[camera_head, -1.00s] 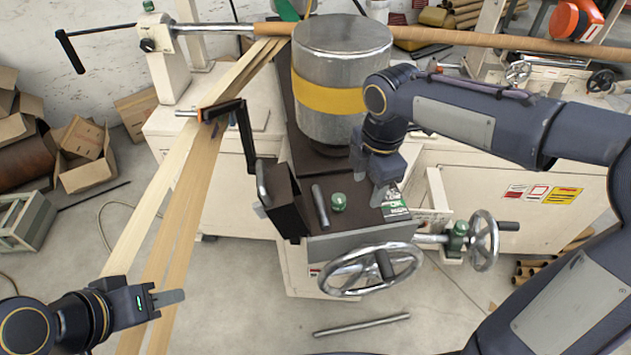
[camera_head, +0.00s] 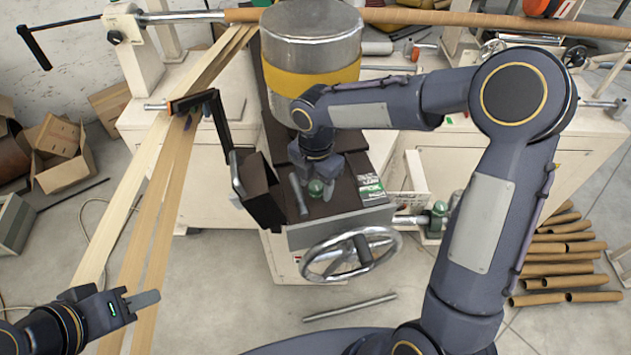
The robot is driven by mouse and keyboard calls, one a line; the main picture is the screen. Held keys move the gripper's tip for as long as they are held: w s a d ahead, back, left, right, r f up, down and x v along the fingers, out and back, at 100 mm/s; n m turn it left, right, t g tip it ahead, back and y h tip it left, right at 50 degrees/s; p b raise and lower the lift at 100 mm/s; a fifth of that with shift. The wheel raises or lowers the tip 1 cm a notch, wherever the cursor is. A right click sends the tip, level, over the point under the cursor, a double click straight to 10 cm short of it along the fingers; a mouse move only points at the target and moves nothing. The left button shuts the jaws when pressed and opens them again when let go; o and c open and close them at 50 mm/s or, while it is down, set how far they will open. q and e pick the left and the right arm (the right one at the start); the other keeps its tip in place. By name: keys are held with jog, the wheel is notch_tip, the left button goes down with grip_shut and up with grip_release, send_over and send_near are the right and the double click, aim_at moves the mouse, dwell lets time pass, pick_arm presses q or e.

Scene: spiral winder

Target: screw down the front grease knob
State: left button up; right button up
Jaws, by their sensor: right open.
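My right gripper (camera_head: 317,176) reaches down from above and is open. Its fingers are at the knob, one on each side in the picture. The upper part of the knob is partly hidden by the gripper, and I cannot tell whether the fingers touch it. My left gripper (camera_head: 142,301) is away at the lower left, over the floor near the paper strips, with no object visible in it; its fingers overlap in this view.
A metal cylinder with a yellow band (camera_head: 312,85) stands behind the knob. A handwheel (camera_head: 350,252) is in front. A black bracket (camera_head: 258,190) rises at the left. Another green fitting (camera_head: 438,210) is at the right.

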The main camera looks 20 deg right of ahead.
jog(key=c, duration=1)
jog(key=shift+o, duration=0.2)
